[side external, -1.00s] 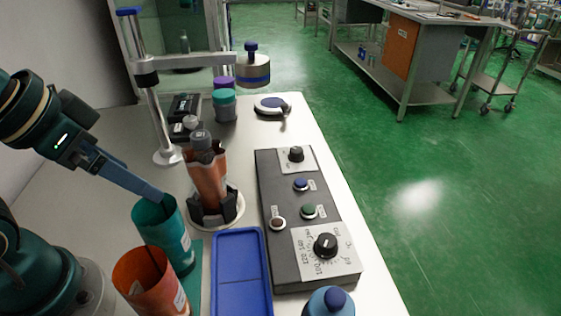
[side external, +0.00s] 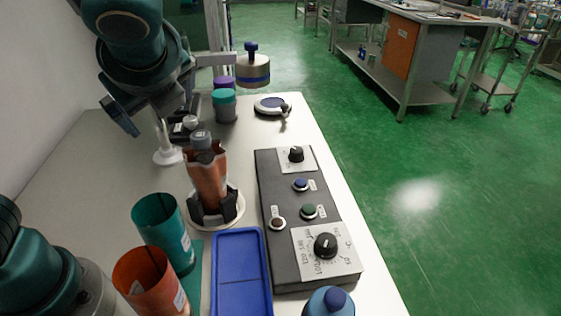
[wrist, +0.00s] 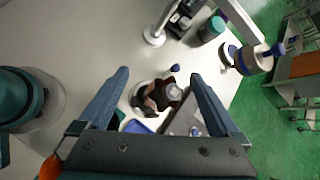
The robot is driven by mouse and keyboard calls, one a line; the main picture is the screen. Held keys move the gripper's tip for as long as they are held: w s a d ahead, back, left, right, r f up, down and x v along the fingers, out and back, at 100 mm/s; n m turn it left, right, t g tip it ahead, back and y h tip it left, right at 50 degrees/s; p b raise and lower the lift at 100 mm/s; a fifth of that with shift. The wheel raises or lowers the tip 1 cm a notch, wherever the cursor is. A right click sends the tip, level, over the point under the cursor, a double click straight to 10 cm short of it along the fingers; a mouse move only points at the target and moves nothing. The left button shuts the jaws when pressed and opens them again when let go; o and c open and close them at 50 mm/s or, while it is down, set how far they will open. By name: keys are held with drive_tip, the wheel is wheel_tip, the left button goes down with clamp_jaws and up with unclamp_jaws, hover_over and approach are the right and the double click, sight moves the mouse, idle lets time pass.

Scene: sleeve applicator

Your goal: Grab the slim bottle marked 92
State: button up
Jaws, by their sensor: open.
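A slim bottle with a grey cap (side external: 202,140) stands upright in a dark holder (side external: 216,212) on a round white base, with a copper-coloured sleeve (side external: 208,180) around its body. No number 92 is legible on it. In the wrist view the bottle's cap (wrist: 173,91) shows from above, beyond and between my fingertips. My gripper (wrist: 160,76) is open and empty. In the side view my gripper (side external: 150,118) is raised up and to the left of the bottle, apart from it.
A teal cup (side external: 158,222) and an orange cup (side external: 150,282) stand to the front left. A blue tray (side external: 238,268) lies in front of the holder. A dark control box (side external: 290,262) stands to its right. A metal post with an arm and teal and purple jars (side external: 224,108) stand behind.

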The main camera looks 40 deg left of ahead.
sight(207, 170)
drive_tip(key=w+d+m+t+y, duration=0.2)
drive_tip(key=w+d+m+t, duration=0.15)
drive_tip(key=m, duration=0.25)
drive_tip(key=shift+g, duration=0.55)
drive_tip(key=f, duration=1.2)
drive_tip(key=shift+w+a+f, duration=0.1)
drive_tip(key=shift+a+f, duration=0.2)
drive_tip(key=shift+a, duration=0.1)
drive_tip(key=shift+x, duration=3.25)
drive_tip(key=shift+r, duration=0.1)
clamp_jaws()
drive_tip(key=shift+r, duration=0.15)
